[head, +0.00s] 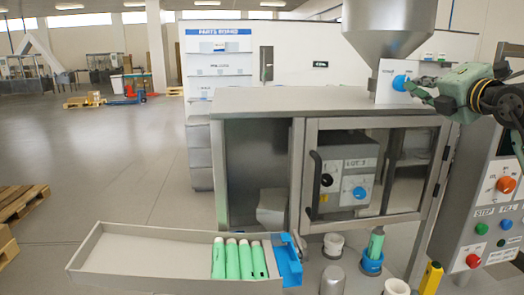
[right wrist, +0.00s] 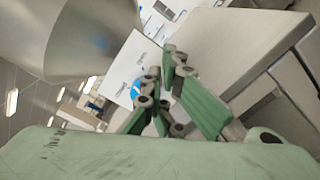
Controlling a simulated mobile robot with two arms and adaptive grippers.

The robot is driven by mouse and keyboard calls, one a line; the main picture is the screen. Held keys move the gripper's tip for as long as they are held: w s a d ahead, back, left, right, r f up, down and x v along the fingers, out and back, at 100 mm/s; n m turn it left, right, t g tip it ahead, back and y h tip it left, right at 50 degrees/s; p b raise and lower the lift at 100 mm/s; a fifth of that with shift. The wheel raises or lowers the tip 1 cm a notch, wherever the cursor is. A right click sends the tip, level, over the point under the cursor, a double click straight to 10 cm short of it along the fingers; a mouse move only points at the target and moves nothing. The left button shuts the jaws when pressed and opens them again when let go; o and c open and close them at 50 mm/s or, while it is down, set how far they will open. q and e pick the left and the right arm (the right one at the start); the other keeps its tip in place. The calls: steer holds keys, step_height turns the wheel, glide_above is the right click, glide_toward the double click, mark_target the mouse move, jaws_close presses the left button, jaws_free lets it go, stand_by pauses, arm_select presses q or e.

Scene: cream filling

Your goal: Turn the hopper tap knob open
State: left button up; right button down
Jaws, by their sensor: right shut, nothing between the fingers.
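The hopper tap knob (head: 399,82) is a small blue knob on a white plate (head: 386,92) below the grey metal hopper (head: 390,28). My right gripper (head: 413,86) comes in from the right, with its fingertips close to the knob's right side. In the right wrist view the blue knob (right wrist: 137,89) is partly hidden behind the green fingers (right wrist: 160,88), which are shut with nothing between them. I cannot tell whether the fingertips touch the knob. My left gripper is not in view.
A metal cabinet (head: 260,99) with a glass door stands under the hopper. A tray (head: 140,252) with several green tubes (head: 232,258) is at the front left. A control panel (head: 490,215) with knobs and buttons stands at the right, below my right arm.

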steer(key=shift+d, duration=0.35)
steer(key=s+b, duration=0.1)
steer(key=s, duration=0.1)
steer(key=s+b, duration=0.1)
steer(key=s, duration=0.1)
steer(key=s+b, duration=0.1)
steer(key=shift+s+d+b, duration=0.35)
steer(key=shift+s+d, duration=0.05)
